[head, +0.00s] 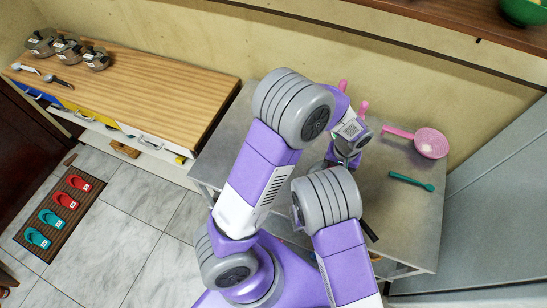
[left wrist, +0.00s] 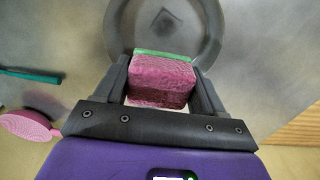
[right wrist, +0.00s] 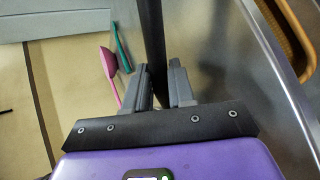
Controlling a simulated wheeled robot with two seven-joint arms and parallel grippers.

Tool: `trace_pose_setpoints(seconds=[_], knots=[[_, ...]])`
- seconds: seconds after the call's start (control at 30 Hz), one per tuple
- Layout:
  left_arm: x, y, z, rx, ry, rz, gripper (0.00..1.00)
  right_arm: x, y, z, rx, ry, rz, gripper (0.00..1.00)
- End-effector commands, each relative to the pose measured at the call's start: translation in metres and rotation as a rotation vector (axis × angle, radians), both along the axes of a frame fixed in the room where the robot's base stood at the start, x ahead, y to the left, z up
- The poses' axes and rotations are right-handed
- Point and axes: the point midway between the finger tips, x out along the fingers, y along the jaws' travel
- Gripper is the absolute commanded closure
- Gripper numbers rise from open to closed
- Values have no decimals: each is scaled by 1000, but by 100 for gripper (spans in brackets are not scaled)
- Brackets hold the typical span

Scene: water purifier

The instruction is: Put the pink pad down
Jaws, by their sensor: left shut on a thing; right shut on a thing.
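The pink pad (left wrist: 160,82), a block with a green layer along one edge, is between the fingers of my left gripper (left wrist: 163,88) in the left wrist view. My left gripper is shut on it. A round dark pan (left wrist: 209,35) lies just beyond the pad; I cannot tell whether the pad touches it. My right gripper (right wrist: 164,82) is shut on a long dark handle (right wrist: 152,35) in the right wrist view. In the head view my arms hide the pad, the pan and most of both grippers; a dark handle end (head: 370,232) shows.
A grey metal table (head: 405,215) holds a pink strainer (head: 430,143) and a teal spoon (head: 412,182) on its right. Two pink upright items (head: 364,108) stand near the wall. A wooden counter (head: 150,88) with pots is at the left.

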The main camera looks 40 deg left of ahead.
Motion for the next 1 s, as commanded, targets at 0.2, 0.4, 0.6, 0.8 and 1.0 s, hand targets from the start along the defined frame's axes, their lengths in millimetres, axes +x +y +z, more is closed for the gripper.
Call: trace_pose_setpoints(seconds=[0.2, 0.4, 0.6, 0.8, 1.0], knots=[[1, 89, 2, -17, 1, 235, 59, -2, 1, -3, 4, 11, 5, 100], [-22, 188, 5, -22, 1, 500, 59, -1, 2, -3, 5, 10, 5, 100], [-53, 253, 7, -17, 0, 685, 59, -1, 2, -2, 6, 9, 4, 100], [-68, 276, 2, -12, 0, 755, 59, -1, 2, -2, 6, 8, 4, 100], [-69, 277, -36, -12, 3, 758, 59, -1, 2, -2, 6, 8, 3, 100]])
